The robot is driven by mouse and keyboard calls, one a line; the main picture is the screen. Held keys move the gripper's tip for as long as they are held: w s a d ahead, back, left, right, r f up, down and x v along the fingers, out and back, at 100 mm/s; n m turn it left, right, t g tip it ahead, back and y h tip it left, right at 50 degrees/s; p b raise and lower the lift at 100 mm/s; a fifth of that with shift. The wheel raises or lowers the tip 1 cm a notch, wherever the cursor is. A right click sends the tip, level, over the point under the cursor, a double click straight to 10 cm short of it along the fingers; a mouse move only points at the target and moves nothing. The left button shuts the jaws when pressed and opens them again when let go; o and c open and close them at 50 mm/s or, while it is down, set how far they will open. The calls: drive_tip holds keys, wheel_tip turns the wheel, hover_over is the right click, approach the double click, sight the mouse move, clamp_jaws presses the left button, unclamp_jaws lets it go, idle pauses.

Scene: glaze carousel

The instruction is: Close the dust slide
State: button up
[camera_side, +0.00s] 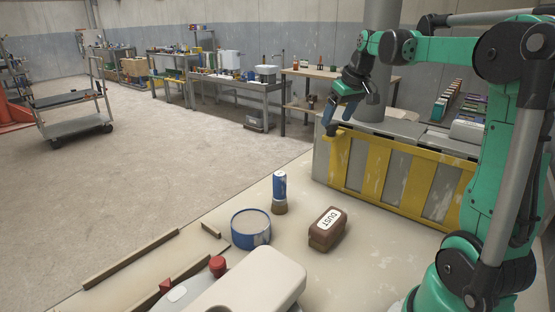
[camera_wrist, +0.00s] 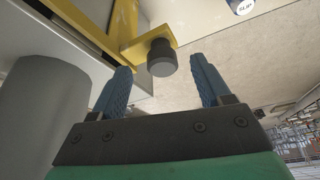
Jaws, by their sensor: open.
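A yellow slatted frame (camera_side: 374,166) runs along the front of a grey cabinet; it appears to be the dust slide, though it bears no readable label. A yellow bracket with a dark round knob (camera_wrist: 162,57) sticks out at its left end; the knob also shows in the side view (camera_side: 332,130). My gripper (camera_side: 338,116) is open just above the knob. In the wrist view the knob appears between and slightly beyond the two blue fingertips (camera_wrist: 160,72), with gaps on both sides. I cannot tell how far the slide is open.
A brown block labelled DUST (camera_side: 327,228), a blue tub (camera_side: 251,228) and a blue can (camera_side: 280,190) stand on the pale worktop. A grey post (camera_side: 376,80) rises from the cabinet close behind my gripper. Wooden strips (camera_side: 130,258) lie at the worktop's left.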

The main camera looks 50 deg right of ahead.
drive_tip(key=shift+v, duration=1.55)
drive_tip(key=s+a+f+n+t, duration=0.1)
drive_tip(key=a+f, duration=0.2)
drive_tip(key=a, duration=0.5)
drive_tip(key=s+a+f+n+t+y, duration=0.1)
drive_tip(key=a+f, duration=0.2)
drive_tip(key=a, duration=0.5)
drive_tip(key=s+a+f+n+t, duration=0.1)
drive_tip(key=a+f, duration=0.3)
drive_tip(key=a, duration=0.4)
drive_tip(key=shift+s+a+n, duration=0.2)
drive_tip(key=shift+s+n, duration=0.1)
